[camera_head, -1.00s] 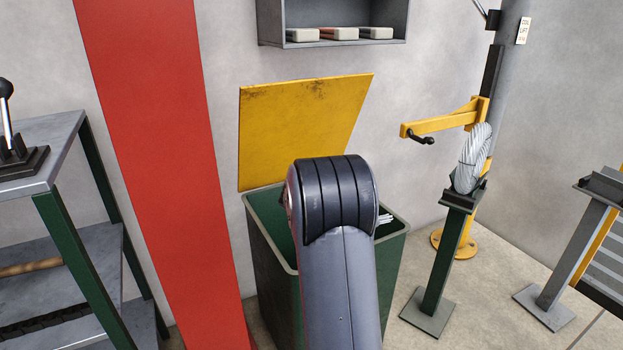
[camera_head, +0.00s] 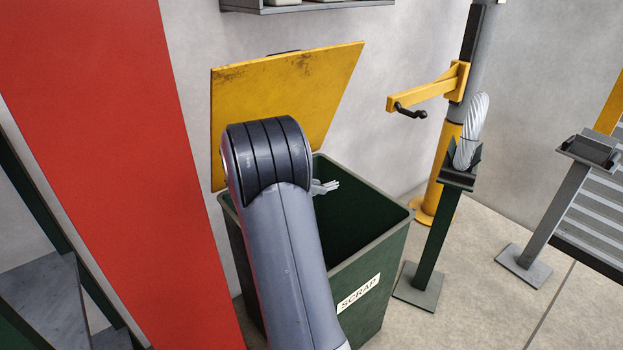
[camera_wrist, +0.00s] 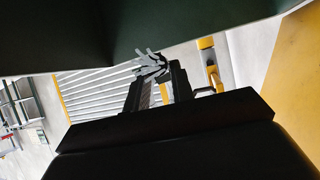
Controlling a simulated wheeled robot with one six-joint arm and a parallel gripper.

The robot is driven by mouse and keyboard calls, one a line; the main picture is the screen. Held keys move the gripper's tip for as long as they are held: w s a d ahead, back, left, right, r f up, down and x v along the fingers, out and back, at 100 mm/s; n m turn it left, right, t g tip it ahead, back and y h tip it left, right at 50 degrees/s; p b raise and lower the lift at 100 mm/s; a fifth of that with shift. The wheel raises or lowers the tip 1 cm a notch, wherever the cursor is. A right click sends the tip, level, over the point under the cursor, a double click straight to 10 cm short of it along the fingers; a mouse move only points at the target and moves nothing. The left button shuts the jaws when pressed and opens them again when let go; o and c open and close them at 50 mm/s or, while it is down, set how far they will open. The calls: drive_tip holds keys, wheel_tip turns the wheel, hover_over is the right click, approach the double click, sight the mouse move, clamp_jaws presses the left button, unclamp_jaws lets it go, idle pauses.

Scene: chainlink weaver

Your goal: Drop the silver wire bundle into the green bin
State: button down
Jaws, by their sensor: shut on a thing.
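The green bin (camera_head: 372,262) stands on the floor with a "SCRAP" label and its yellow lid (camera_head: 290,90) raised at the back. The silver wire bundle (camera_head: 325,187) shows as splayed pale ends to the right of my arm, over the bin's opening. My gripper (camera_wrist: 158,80) is shut on the bundle (camera_wrist: 150,62) in the wrist view, strands fanning out past the fingertips. A dark green surface, apparently the bin wall (camera_wrist: 90,40), fills the top of that view close by. In the head view my arm hides the gripper and part of the opening.
A red pillar (camera_head: 120,150) stands close to the left of the bin. To the right, a green stand (camera_head: 437,230) holds a pale twisted coil (camera_head: 470,135). A yellow bracket (camera_head: 425,90) juts from a post behind it. A grey stand (camera_head: 555,210) is further right.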

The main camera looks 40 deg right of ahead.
drive_tip(key=shift+f, duration=1.6)
drive_tip(key=c, duration=1.1)
unclamp_jaws()
drive_tip(key=p+v, duration=0.1)
drive_tip(key=v, duration=0.6)
drive_tip(key=shift+a+r+p, duration=0.1)
drive_tip(key=shift+a+p, duration=0.15)
drive_tip(key=shift+p, duration=0.05)
